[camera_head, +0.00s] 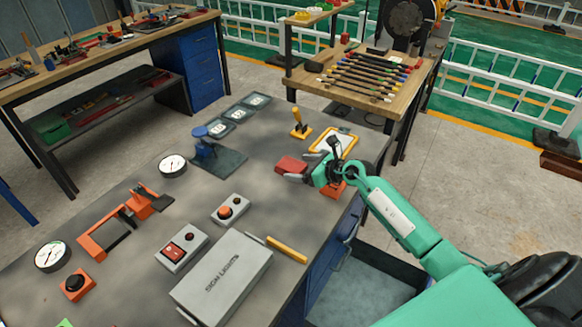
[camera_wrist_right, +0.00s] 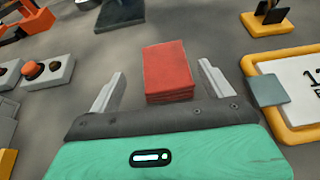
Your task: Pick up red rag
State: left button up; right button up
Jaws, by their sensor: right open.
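The red rag (camera_head: 291,165) is a small folded stack lying flat on the grey workbench (camera_head: 150,230). My right gripper (camera_head: 292,176) is open and empty, close to the near side of the rag. In the right wrist view its two pale fingers (camera_wrist_right: 160,82) stand wide apart, one on each side of the rag's near end, and do not appear to touch it. My left gripper is not in view.
A yellow-framed board (camera_head: 333,143) lies right of the rag, with a yellow-handled lever (camera_head: 299,124) behind it. A blue vise-like tool (camera_head: 205,142), control boxes (camera_head: 184,249) and a grey "SIGN LIGHTS" box (camera_head: 222,279) stand left and nearer.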

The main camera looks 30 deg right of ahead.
aim_at(293, 165)
jog(key=x, duration=0.3)
jog(key=p+x, duration=0.1)
jog(key=x, duration=0.1)
jog(key=shift+w+d+f, duration=0.1)
jog(key=shift+d, duration=0.25)
jog(key=c, duration=1.1)
jog(key=shift+o, duration=0.2)
